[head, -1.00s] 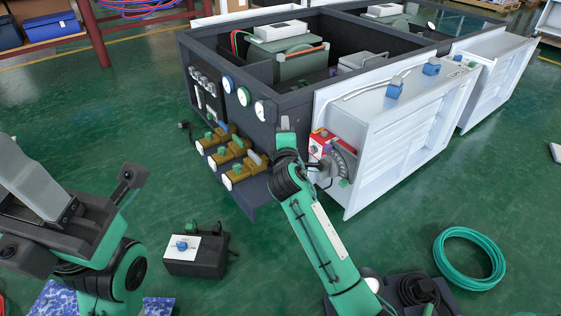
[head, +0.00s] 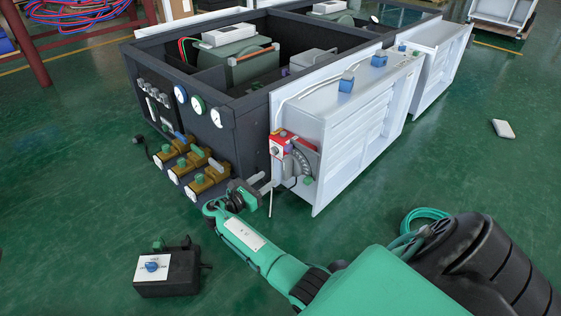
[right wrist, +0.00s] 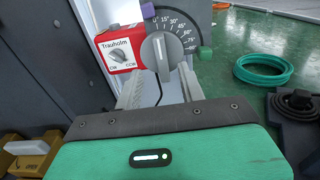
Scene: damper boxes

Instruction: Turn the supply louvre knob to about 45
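The dial (head: 306,155) is on the end of the white louvred box in the head view. My right gripper (head: 266,188) is just in front of and below it. In the right wrist view, the fingers of my right gripper (right wrist: 160,88) are apart and empty, with the knob ahead between them; I cannot tell if they touch it. My left gripper is out of view.
A red actuator box (right wrist: 117,50) marked CW and CCW adjoins the knob. Brass valves (head: 190,165) are on the dark cabinet to the left. A black box with a blue knob (head: 152,266) and a green hose coil (right wrist: 263,68) lie on the floor.

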